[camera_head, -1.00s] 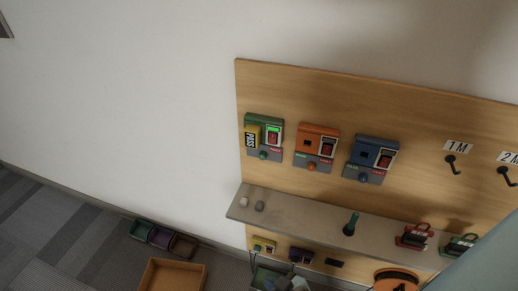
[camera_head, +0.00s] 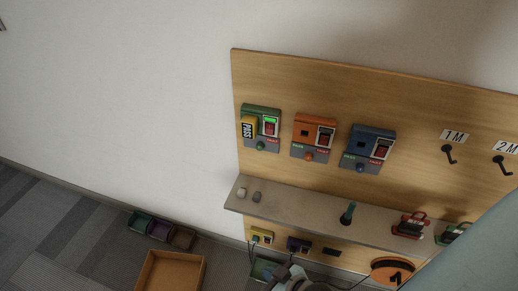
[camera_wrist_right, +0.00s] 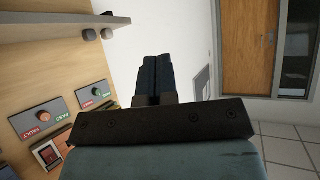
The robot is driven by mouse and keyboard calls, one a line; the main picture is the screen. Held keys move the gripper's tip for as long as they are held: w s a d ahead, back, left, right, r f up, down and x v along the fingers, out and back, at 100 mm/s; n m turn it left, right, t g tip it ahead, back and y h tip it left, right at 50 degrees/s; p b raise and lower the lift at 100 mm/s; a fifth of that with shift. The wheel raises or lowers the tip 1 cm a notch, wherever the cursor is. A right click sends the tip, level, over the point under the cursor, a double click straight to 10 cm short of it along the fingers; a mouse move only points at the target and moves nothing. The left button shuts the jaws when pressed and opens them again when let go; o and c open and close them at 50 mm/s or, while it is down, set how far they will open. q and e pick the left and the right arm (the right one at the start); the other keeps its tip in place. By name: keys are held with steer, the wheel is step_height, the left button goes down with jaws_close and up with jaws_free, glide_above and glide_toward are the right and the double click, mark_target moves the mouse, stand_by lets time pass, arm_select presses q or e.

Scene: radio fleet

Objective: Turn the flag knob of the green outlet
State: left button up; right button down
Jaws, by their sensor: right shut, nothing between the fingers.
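My left gripper is not in view.
An orange outlet (camera_head: 313,136) and a blue outlet (camera_head: 368,149) stand right of the green one. An open box (camera_head: 170,272) sits on the floor.

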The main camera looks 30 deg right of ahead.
steer(key=c, duration=1.7)
jaws_free()
steer(key=o, duration=0.4)
steer(key=shift+w+f, duration=0.25)
steer(key=shift+f, duration=0.05)
steer(key=o, duration=0.4)
steer(key=w+n, duration=0.1)
steer(key=w+f+n+h+b, duration=0.1)
steer(key=w, duration=0.1)
steer(key=w+f+n+b, duration=0.1)
steer(key=shift+w+d+f+g+h, duration=0.1)
steer(key=shift+w+f+g+h, duration=0.1)
steer(key=shift+f+g+h, duration=0.1)
steer(key=shift+o, duration=0.2)
steer(key=n+t+h+b, duration=0.2)
steer(key=n+h+b, duration=0.45)
steer(key=h, duration=0.95)
glide_toward(259, 149)
steer(key=shift+m, duration=0.65)
steer(key=x, duration=0.9)
steer(key=shift+p, duration=0.35)
